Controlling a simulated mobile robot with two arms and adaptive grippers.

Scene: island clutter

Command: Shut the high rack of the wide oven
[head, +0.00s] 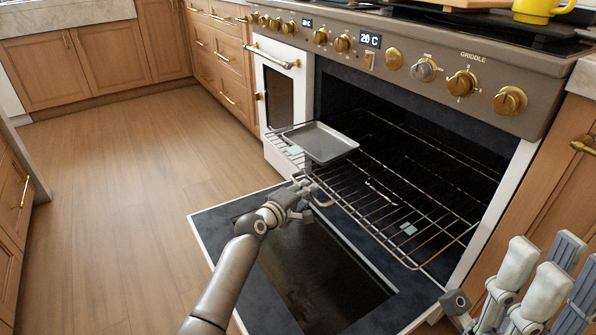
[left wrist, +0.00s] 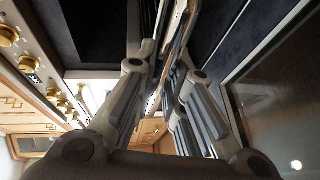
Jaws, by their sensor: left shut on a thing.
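The wide oven (head: 440,60) has its door (head: 310,270) folded down flat. A wire rack (head: 420,213) sticks out of the oven over the door. A grey metal tray (head: 320,143) lies at the rack's left end. My left gripper (head: 308,190) is shut on the rack's front edge, just in front of the tray. In the left wrist view, the rack's bars (left wrist: 178,45) run between and past the fingers; the exact contact is hidden. My right gripper (head: 540,285) stands at the bottom right, away from the rack, partly cut off by the frame.
Knobs (head: 463,83) line the oven front above the opening. A smaller white oven door (head: 278,90) is closed on the left. A yellow mug (head: 535,10) stands on top. Wooden cabinets (head: 85,65) stand at the back left. The wooden floor (head: 120,190) is clear.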

